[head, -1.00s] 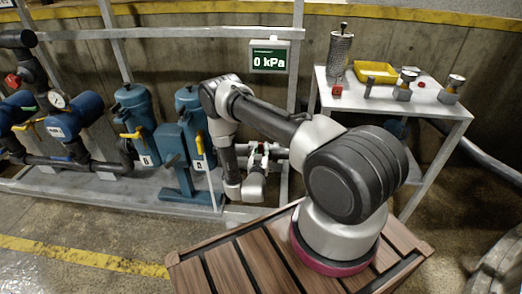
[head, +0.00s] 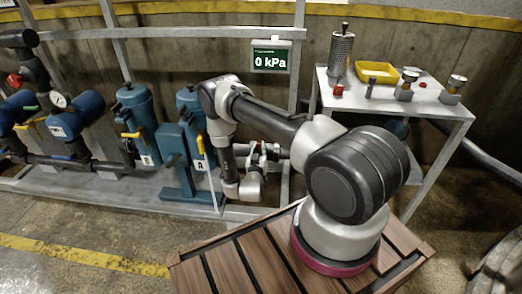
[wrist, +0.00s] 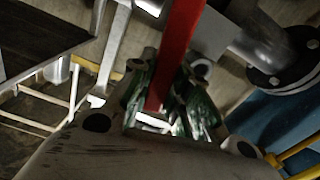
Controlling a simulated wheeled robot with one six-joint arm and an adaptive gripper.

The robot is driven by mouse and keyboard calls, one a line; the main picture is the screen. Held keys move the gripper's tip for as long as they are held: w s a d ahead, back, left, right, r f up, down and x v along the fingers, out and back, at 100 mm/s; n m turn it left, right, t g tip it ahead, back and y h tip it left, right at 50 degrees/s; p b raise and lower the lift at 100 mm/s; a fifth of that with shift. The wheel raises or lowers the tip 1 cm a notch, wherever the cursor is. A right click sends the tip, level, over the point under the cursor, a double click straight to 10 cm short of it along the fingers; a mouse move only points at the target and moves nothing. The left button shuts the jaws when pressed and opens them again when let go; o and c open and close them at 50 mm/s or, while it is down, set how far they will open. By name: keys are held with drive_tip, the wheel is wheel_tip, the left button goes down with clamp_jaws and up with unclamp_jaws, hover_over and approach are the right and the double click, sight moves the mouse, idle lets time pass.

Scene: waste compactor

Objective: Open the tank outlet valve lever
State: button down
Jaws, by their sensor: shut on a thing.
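A red lever (wrist: 180,40) runs down from the top edge of the wrist view and passes between my fingers. My gripper (wrist: 163,92) is shut on this lever, with a dark green-grey finger pad on each side of it. In the head view my gripper (head: 262,153) is low behind my bent arm, among grey pipework, and is small there. The lever's far end and its pivot are out of the wrist view. The valve body is not clear in the head view.
Blue filter vessels (head: 135,115) with yellow handles stand left of my arm. A metal table (head: 445,108) with a yellow tray (head: 377,72) stands at right. A grey flanged pipe (wrist: 262,45) is close beside the lever.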

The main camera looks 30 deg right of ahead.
drive_tip(key=c, duration=1.6)
unclamp_jaws()
drive_tip(key=v, duration=0.8)
